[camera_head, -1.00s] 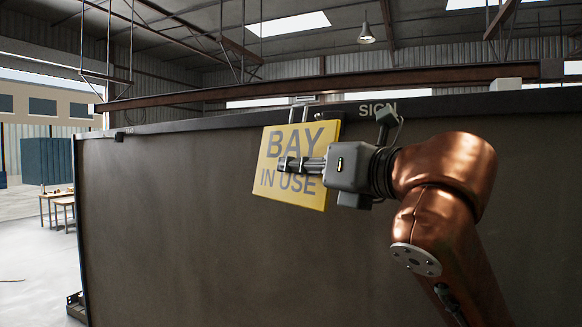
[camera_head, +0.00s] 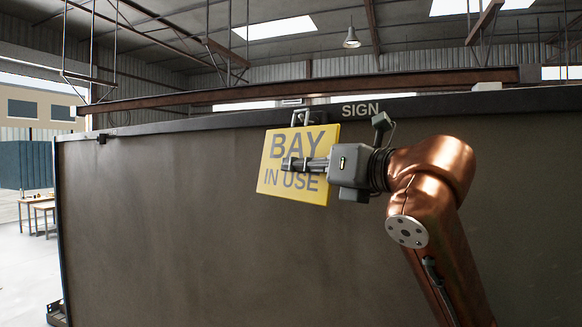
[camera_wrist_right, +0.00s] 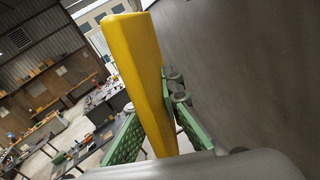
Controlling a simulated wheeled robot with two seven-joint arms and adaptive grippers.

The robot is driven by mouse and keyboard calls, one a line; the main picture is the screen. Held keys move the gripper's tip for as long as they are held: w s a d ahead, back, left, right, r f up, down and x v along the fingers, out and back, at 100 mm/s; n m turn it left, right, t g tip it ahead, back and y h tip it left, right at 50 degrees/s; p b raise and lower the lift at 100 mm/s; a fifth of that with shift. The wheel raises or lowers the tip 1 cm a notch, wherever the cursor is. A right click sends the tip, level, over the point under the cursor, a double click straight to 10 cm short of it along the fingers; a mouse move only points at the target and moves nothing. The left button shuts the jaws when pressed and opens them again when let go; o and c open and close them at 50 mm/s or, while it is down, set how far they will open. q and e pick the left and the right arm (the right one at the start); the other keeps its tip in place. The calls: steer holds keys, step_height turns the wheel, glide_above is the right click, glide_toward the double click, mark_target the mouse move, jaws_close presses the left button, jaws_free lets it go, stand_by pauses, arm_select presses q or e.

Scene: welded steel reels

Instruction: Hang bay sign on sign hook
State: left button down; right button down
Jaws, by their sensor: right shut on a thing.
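The yellow bay sign (camera_head: 300,187), lettered "BAY IN USE", is upright and slightly tilted in front of the dark panel, near its top edge. A small metal hanger (camera_head: 302,116) stands above the sign's top. A pale metal piece, seemingly the sign hook (camera_head: 292,102), shows just behind it at the panel's rim; I cannot tell whether they touch. My right gripper (camera_head: 290,164) is shut on the sign from its right side. In the right wrist view, the sign (camera_wrist_right: 145,75) is seen edge-on between the green finger pads (camera_wrist_right: 155,132). My left gripper is out of view.
The large dark panel (camera_head: 170,220) fills the middle, with a "SIGN" label (camera_head: 361,109) on its top rim, right of the sign. Work tables (camera_head: 38,205) stand at the far left. The panel face below the sign is clear.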

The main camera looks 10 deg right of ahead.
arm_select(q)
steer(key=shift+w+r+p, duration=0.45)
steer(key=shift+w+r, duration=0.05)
arm_select(e)
steer(key=shift+w+d+f, duration=0.25)
steer(key=shift+w+d, duration=0.2)
steer(key=shift+d, duration=0.05)
steer(key=shift+w+d+f, duration=0.25)
steer(key=shift+w+d, duration=0.2)
steer(key=shift+d, duration=0.05)
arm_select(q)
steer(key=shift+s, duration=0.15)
arm_select(e)
steer(key=c, duration=2)
jaws_free()
steer(key=shift+c, duration=0.2)
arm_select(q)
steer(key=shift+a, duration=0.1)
arm_select(e)
steer(key=shift+f, duration=0.1)
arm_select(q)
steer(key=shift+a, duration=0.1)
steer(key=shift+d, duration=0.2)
arm_select(e)
steer(key=v, duration=1.2)
steer(key=shift+a, duration=0.15)
